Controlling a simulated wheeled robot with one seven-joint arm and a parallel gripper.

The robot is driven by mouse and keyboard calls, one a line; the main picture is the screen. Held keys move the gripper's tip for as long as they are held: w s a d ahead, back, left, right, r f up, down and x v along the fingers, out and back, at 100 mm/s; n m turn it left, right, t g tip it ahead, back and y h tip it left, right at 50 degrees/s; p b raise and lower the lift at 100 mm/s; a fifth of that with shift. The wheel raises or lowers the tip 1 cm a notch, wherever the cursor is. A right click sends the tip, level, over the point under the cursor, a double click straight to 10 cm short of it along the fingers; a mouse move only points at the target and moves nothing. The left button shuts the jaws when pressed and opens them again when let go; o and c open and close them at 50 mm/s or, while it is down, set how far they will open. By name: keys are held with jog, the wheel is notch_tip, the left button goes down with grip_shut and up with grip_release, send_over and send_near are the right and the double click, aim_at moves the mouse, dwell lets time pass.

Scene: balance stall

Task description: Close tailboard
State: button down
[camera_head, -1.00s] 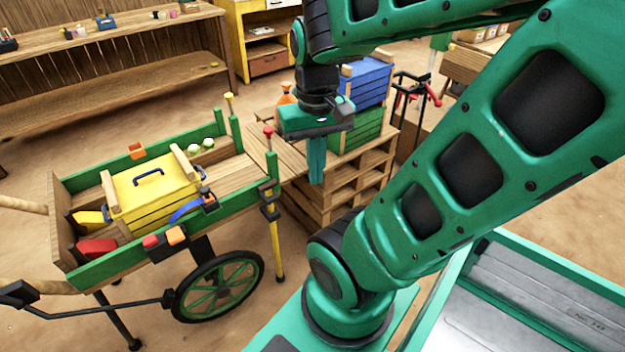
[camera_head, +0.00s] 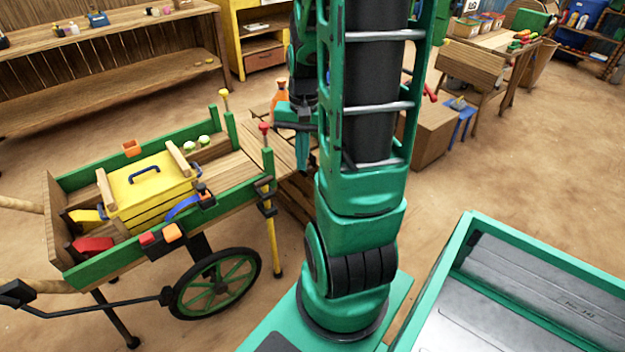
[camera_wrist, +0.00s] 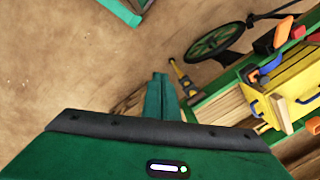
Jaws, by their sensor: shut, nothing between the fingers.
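The green and wooden cart (camera_head: 110,257) stands at the left on spoked wheels. Its right end is open between two posts with red and yellow tops. A wooden board (camera_head: 284,147), seemingly the lowered tailboard, extends outward from that end, roughly level with the bed. My arm and gripper partly hide its right side. My gripper (camera_head: 302,168) points down just right of the board, shut and empty; I cannot tell whether it touches. In the wrist view the closed fingers (camera_wrist: 160,78) are near a yellow post, and the cart (camera_wrist: 232,78) shows at the right.
A yellow chest (camera_head: 150,188) with a blue strap sits in the cart bed. An orange bottle (camera_head: 281,90) stands behind my gripper. A wheel (camera_head: 217,283) is on the cart's near side. A brown box (camera_head: 432,137) stands at right.

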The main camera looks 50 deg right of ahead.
jog(key=w+d+f+m+t+y, duration=0.15)
jog(key=d+f+m, duration=0.25)
jog(key=f, duration=0.4)
jog(key=w+d+f+m+t+y, duration=0.1)
jog(key=w+d+f+m+t, duration=0.3)
jog(key=f, duration=0.4)
jog(key=w+d+f+m+t+y, duration=0.1)
jog(key=d+f+m, duration=0.35)
jog(key=f, duration=0.35)
jog(key=d+f+m+t+h, duration=0.6)
jog(key=d+f+m, duration=0.45)
jog(key=m, duration=0.45)
jog(key=x, duration=0.9)
jog(key=shift+w+d+r, duration=0.1)
jog(key=shift+d+r, duration=0.1)
jog(key=shift+r, duration=0.45)
jog(key=shift+d+r, duration=0.2)
jog(key=shift+r, duration=0.45)
jog(key=shift+w+d+r, duration=0.1)
jog(key=shift+d+r, duration=0.1)
jog(key=shift+r, duration=0.45)
jog(key=shift+s, duration=0.1)
